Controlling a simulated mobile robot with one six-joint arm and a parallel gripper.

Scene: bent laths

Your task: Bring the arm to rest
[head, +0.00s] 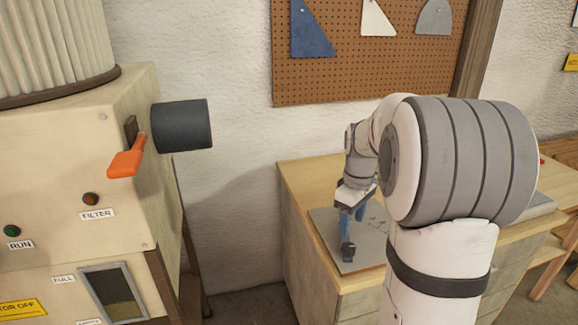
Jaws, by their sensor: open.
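My single white and grey arm (440,190) fills the right of the head view, bent over and reaching away from me. My gripper (348,245) is at its far end, small in the picture, pointing down over a grey plate (330,240) on a wooden cabinet. Its blue fingers are open and no held object shows. I cannot tell whether the fingertips touch the plate. The arm's large joint hides part of the cabinet top.
A wooden cabinet (300,200) stands below the gripper. At the left is a beige machine (60,160) with an orange lever (127,162) and a dark cylinder (182,125) jutting right. A pegboard (350,60) hangs on the wall. Open floor lies between machine and cabinet.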

